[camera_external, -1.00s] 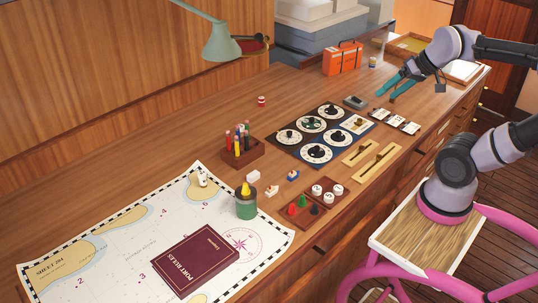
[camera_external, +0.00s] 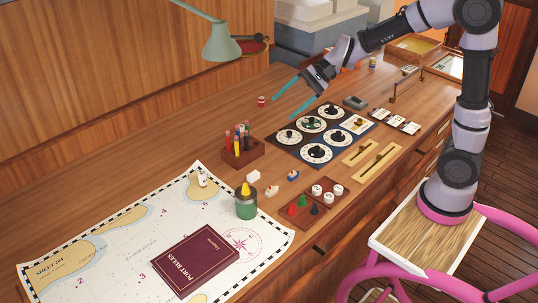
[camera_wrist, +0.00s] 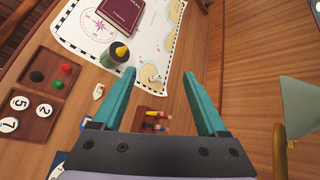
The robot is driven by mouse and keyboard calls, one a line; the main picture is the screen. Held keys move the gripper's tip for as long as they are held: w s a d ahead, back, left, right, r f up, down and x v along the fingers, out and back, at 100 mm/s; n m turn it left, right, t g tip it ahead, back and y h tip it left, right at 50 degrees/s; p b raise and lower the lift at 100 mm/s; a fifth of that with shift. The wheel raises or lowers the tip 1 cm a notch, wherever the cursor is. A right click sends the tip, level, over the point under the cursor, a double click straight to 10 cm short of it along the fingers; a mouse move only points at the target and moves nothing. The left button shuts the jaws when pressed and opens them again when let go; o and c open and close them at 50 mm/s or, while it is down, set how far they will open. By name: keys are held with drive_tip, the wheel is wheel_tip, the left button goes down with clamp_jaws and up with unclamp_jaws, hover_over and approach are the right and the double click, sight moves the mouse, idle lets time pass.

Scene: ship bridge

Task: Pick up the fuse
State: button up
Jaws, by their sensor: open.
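My gripper (camera_external: 282,108) is open and empty, its two teal fingers apart and pointing down and left above the desk, behind the dial panel. In the wrist view my gripper (camera_wrist: 159,74) spans empty space over the desk. No object is clearly identifiable as the fuse. A small red-and-white cylinder (camera_external: 262,101) stands alone on the wood, left of the fingers in the picture; I cannot tell whether it is the fuse. I cannot make it out in the wrist view. Another small pale item (camera_external: 373,62) stands far back.
A crayon holder (camera_external: 255,155), a green cup (camera_external: 246,210), a chart (camera_external: 100,236) with a red book (camera_external: 198,257), and a token tray (camera_external: 292,222) lie nearer. The dial panel (camera_external: 283,150) lies below the arm. A green lamp (camera_external: 221,45) overhangs the back. Bare wood lies at left.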

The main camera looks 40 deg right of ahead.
drive_tip(key=w+a+f+m+t+y, duration=0.1)
drive_tip(key=w+a+f+m, duration=0.4)
drive_tip(key=w+a+f, duration=0.3)
drive_tip(key=m+t, duration=0.3)
drive_tip(key=m, duration=0.5)
hover_over(196, 186)
drive_tip(key=s+d, duration=0.6)
drive_tip(key=d, duration=0.2)
drive_tip(key=shift+h, duration=0.4)
wheel_tip(196, 186, down, 19)
drive_tip(key=shift+r, duration=0.2)
drive_tip(key=x, duration=0.4)
drive_tip(key=shift+w+a+f, duration=0.1)
drive_tip(key=shift+a+f, duration=0.05)
drive_tip(key=shift+f, duration=0.15)
drive_tip(key=x, duration=0.6)
drive_tip(key=shift+w+a, duration=0.15)
drive_tip(key=shift+w, duration=0.05)
clamp_jaws()
